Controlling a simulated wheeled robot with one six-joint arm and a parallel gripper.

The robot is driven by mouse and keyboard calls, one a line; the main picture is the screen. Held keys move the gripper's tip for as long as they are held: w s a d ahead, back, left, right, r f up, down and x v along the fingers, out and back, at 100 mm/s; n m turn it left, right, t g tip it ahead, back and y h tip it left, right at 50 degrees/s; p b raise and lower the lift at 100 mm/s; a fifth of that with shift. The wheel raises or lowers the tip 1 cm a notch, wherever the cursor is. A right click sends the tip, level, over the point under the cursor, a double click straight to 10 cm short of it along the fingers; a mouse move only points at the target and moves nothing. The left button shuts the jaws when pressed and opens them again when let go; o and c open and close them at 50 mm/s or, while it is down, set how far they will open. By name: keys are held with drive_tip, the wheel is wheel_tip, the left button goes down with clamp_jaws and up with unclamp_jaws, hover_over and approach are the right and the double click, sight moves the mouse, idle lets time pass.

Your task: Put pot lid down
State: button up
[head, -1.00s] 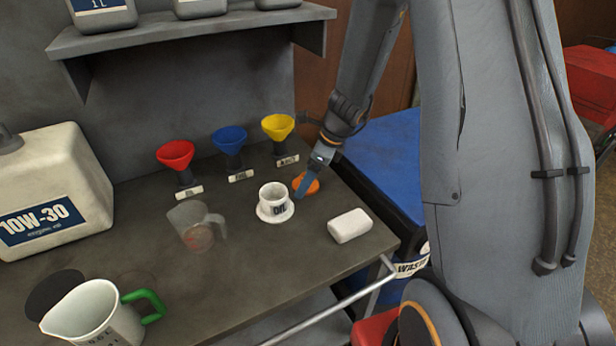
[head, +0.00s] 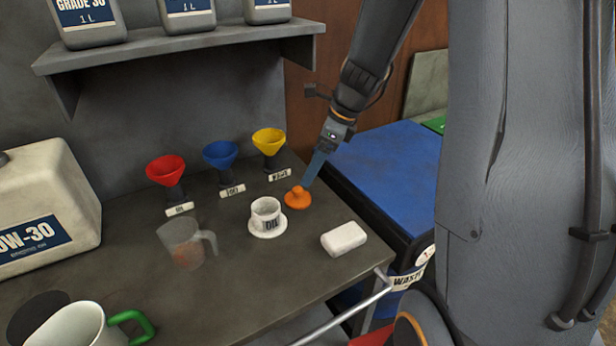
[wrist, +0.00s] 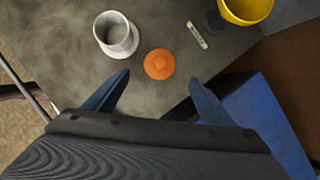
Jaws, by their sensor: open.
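The pot lid (head: 298,197) is an orange disc with a knob, lying on the grey bench top. The white pot (head: 266,216) marked OIL stands to its left on a white base, with its top uncovered. My gripper (head: 312,180) is just above and behind the lid in the head view. In the wrist view the lid (wrist: 159,64) lies beyond the fingertips, with clear bench around it, and the fingers (wrist: 158,82) are spread with nothing between them. The pot (wrist: 116,36) is to the left there.
Red (head: 166,170), blue (head: 220,155) and yellow (head: 269,142) funnels stand along the back. A white block (head: 344,239) lies at the front right. A clear jug (head: 181,244) is left of the pot. A blue-topped bin (head: 385,170) adjoins the bench's right side.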

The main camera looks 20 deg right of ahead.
drive_tip(key=s+a+n+h, duration=0.2)
drive_tip(key=s+n, duration=0.6)
drive_tip(key=n, duration=0.4)
drive_tip(key=s+a+f+n+g+h, duration=0.1)
drive_tip(key=s+a+n, duration=0.1)
drive_tip(key=s+n, duration=0.7)
drive_tip(key=n, duration=0.3)
drive_tip(key=shift+s+f+n+h, duration=0.15)
drive_tip(key=shift+s+n+h, duration=0.1)
drive_tip(key=shift+n+h, duration=0.15)
